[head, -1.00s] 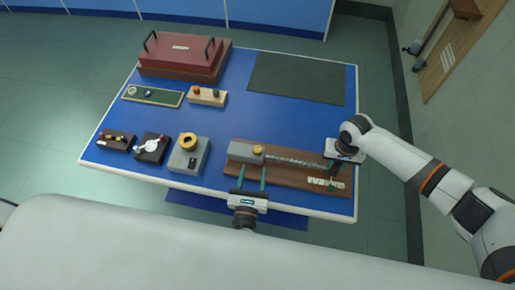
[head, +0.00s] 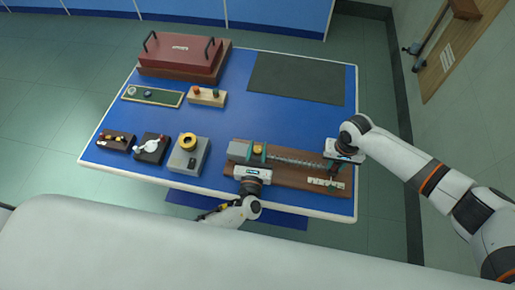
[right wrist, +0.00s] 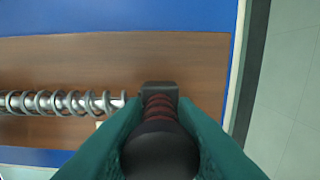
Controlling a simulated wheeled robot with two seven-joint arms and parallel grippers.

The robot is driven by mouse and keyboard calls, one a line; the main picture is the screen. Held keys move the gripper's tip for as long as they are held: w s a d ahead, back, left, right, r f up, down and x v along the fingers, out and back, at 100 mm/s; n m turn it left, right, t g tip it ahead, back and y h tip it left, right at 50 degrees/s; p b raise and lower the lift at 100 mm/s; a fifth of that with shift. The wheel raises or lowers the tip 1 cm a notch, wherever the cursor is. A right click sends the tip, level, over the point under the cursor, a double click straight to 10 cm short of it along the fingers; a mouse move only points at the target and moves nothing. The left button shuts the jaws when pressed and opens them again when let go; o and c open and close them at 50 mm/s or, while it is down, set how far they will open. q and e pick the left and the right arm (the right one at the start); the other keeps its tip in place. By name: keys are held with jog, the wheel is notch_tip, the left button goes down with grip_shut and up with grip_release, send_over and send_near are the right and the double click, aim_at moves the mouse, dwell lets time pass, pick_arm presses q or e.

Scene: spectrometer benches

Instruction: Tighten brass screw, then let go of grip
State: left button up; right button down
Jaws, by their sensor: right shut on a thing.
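The brass screw (head: 258,149) sits on a grey block (head: 238,148) at the left end of a brown board, beside a coiled rod (head: 295,160). My left gripper (head: 259,153) reaches over the board's front edge. Its teal fingers stand apart, one on each side of the brass screw; contact is too small to tell. My right gripper (head: 332,167) is at the rod's right end. In the right wrist view its teal fingers are shut on a dark grip (right wrist: 160,140) with reddish rings; the fingers partly cover it.
The brown board (head: 290,176) lies at the table's front right, with a white label strip (head: 326,184). Left of it stand a grey box (head: 188,156) with a yellow ring and small dark boxes. A red case (head: 180,58) and dark mat (head: 297,78) lie at the back.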

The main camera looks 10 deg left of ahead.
pick_arm(q)
jog(key=c, duration=0.5)
pick_arm(e)
jog(key=shift+d, duration=0.15)
pick_arm(q)
jog(key=shift+o, duration=0.2)
jog(key=m+h, duration=0.1)
jog(key=h, duration=0.1)
jog(key=m+h, duration=0.1)
jog(key=shift+w+a+r+m+h, duration=0.1)
jog(key=shift+m+h, duration=0.2)
jog(key=shift+h, duration=0.1)
jog(key=shift+m+g+h, duration=0.5)
jog(key=shift+m+h, duration=0.5)
jog(key=shift+h, duration=0.7)
jog(key=o, duration=0.9)
jog(key=shift+o, duration=0.2)
jog(key=v, duration=1.2)
